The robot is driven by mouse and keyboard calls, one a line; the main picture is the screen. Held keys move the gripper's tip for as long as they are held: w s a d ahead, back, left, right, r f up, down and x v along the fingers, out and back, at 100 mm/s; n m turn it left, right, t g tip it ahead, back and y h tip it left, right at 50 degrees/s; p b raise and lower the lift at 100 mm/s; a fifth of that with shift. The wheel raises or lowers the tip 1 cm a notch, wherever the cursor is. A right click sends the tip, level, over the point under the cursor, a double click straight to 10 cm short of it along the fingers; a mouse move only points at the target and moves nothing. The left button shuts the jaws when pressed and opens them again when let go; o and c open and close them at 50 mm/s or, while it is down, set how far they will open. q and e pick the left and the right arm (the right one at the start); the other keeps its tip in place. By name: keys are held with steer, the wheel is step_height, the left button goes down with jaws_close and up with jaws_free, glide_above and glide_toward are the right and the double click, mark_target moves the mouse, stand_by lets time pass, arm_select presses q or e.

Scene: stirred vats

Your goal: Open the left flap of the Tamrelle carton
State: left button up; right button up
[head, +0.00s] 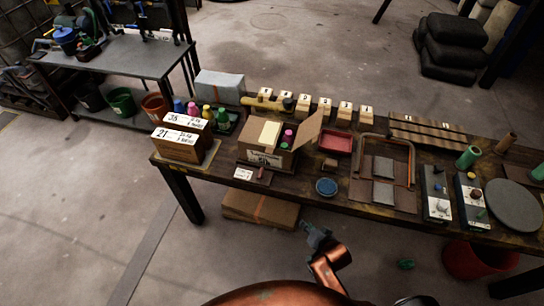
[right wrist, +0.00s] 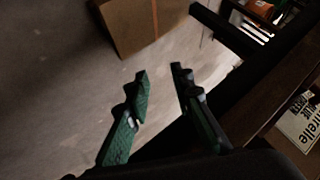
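The Tamrelle carton (head: 266,158) is an open-topped brown box near the front edge of the table. Its right flap (head: 309,129) stands up and leans outward. A pale yellow block and pink-topped items show in its opening. I cannot make out how the left flap lies. Part of its printed label (right wrist: 301,122) shows at the right edge of the right wrist view. My right gripper (head: 317,234) is in front of the table, below the carton in the picture and apart from it. In the right wrist view its fingers (right wrist: 159,76) are spread and empty. My left gripper is out of view.
A flat brown box (head: 260,209) lies on the floor under the table.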

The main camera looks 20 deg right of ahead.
steer(key=w+a+r+m+t, duration=0.1)
steer(key=w+r+m+t, duration=0.15)
steer(key=r, duration=0.55)
steer(key=w+a+r+m+t, duration=0.1)
steer(key=w+r, duration=0.2)
steer(key=r, duration=0.5)
steer(key=w+a+r+m+t+y, duration=0.3)
steer(key=w+a+r+m+t, duration=0.2)
steer(key=w+r, duration=0.4)
steer(key=w+a+r+b, duration=0.1)
steer(key=w+b, duration=0.1)
steer(key=w, duration=0.4)
steer(key=shift+a, duration=0.35)
steer(key=shift+w+r+g, duration=0.1)
steer(key=shift+g, duration=0.15)
steer(key=shift+c, duration=0.7)
jaws_close()
